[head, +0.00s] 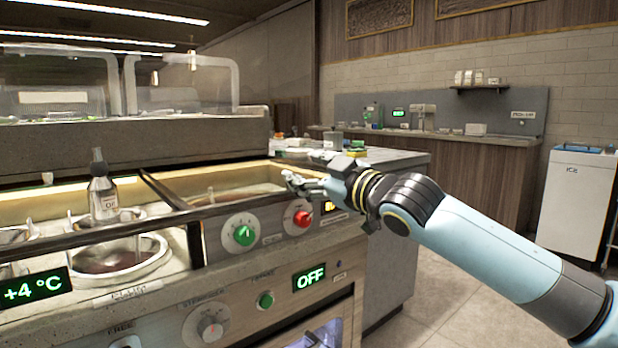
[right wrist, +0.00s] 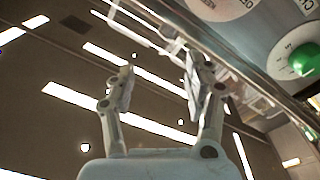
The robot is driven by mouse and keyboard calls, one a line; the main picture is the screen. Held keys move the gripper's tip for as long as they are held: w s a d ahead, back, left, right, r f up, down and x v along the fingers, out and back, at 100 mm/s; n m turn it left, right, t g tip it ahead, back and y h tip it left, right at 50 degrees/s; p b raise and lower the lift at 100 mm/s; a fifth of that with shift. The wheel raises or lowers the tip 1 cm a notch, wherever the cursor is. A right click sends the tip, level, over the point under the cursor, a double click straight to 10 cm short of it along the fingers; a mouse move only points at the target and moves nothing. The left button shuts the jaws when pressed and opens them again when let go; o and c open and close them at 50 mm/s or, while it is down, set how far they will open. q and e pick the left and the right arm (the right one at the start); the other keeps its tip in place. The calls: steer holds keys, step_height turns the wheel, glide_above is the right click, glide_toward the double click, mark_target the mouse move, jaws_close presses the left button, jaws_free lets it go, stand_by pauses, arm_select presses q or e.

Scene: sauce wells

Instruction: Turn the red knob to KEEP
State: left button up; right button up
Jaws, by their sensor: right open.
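The red knob (head: 302,218) sits on a round white dial on the sloped front panel in the head view. Its dial markings are too small to read there, and an orange display (head: 328,207) beside it is partly hidden by my arm. My right gripper (head: 290,181) is just above the red knob, apart from it, fingers pointing left. In the right wrist view my right gripper (right wrist: 160,78) is open with nothing between its fingers. The red knob does not show in that view. My left gripper is in neither view.
A green knob (head: 243,235) is left of the red one; a green knob also shows in the right wrist view (right wrist: 304,60). Below are a small green button (head: 265,300), a green OFF display (head: 309,278) and a grey knob (head: 211,329). A bottle (head: 103,196) stands at left.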

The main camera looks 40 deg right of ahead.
steer(key=m+p, duration=1.1)
steer(key=p, duration=0.5)
glide_toward(306, 220)
arm_select(q)
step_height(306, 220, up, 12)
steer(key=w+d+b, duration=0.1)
steer(key=b, duration=0.1)
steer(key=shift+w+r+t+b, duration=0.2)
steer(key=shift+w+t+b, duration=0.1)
arm_select(e)
steer(key=shift+g+h, duration=0.4)
steer(key=w, duration=0.9)
steer(key=shift+a+r, duration=0.3)
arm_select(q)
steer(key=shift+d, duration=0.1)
arm_select(e)
steer(key=shift+c, duration=0.4)
jaws_close()
